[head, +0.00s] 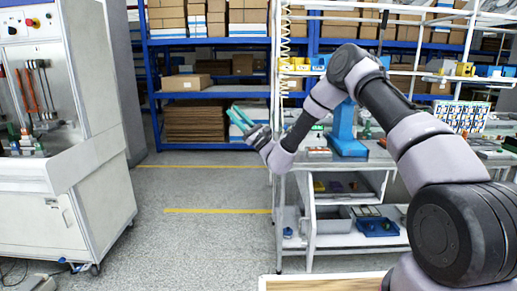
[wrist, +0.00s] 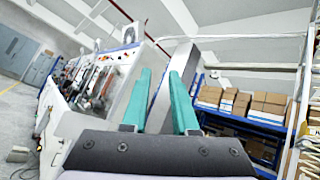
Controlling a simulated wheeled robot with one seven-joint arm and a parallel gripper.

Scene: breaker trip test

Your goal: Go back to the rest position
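My gripper (head: 239,117) is raised in the air in the middle of the head view, at the end of my arm, which reaches in from the right. Its two teal fingers point up and to the left, over the open floor and left of the workbench. In the wrist view my gripper (wrist: 160,76) shows its fingers apart, with a clear gap between them. Nothing is held; only a grey pillar in the background shows through the gap. The fingers touch nothing.
A workbench (head: 345,240) with shelves and a blue stand (head: 346,134) lies behind my arm. A white machine cabinet (head: 50,215) stands at the left. Blue racks with cardboard boxes (head: 187,83) line the back. The grey floor (head: 190,240) between is clear.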

